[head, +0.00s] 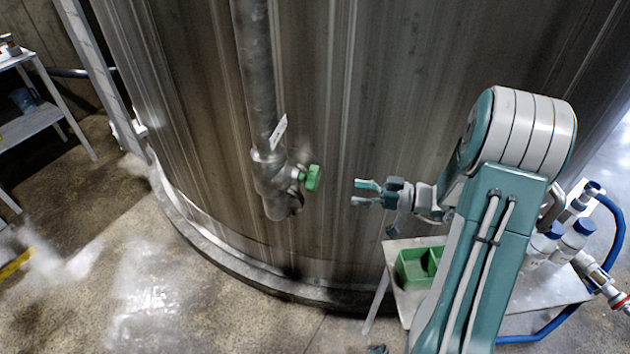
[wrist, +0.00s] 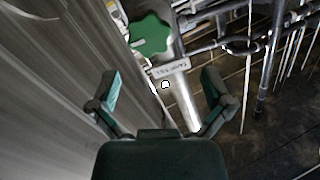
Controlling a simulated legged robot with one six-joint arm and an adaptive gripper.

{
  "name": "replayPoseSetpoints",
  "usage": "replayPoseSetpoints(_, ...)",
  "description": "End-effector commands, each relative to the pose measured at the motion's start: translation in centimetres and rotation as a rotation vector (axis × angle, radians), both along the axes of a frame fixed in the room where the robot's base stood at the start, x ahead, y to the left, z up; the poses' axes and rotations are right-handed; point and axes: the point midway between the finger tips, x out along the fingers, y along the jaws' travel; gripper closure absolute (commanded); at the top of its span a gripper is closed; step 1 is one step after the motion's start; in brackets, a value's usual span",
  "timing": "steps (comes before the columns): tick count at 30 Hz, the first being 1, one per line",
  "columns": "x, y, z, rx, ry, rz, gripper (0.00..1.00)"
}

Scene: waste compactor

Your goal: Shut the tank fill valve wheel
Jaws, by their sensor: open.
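The green valve wheel (head: 313,178) sits on the right side of a fitting on a vertical metal pipe (head: 258,80) in front of the tank. My gripper (head: 358,193) is open and empty, to the right of the wheel, with a gap between them. In the wrist view the wheel (wrist: 151,34) is a green lobed knob seen beyond the fingertips, above and slightly left of the middle of my open gripper (wrist: 160,88). A small white tag (wrist: 170,70) with print too small to read hangs by the pipe.
The large metal tank (head: 190,90) stands close behind the pipe and my gripper. A small table (head: 400,300) with a green bin (head: 415,266) is below my arm. Blue-capped bottles (head: 575,238) and a blue hose (head: 612,225) are at right. A shelf (head: 30,122) stands far left.

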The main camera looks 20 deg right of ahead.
Motion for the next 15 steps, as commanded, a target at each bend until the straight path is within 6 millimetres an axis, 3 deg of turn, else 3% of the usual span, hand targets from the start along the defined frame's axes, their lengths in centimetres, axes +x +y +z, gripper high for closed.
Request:
replayPoseSetpoints(3,0.5,-1.2,-0.7,0.013,-0.060,-0.046,0.00)
replayPoseSetpoints(6,0.8,-0.9,-0.7,0.013,-0.073,-0.053,0.00)
replayPoseSetpoints(15,3.1,3.5,-0.7,0.011,-0.070,-0.047,0.00)
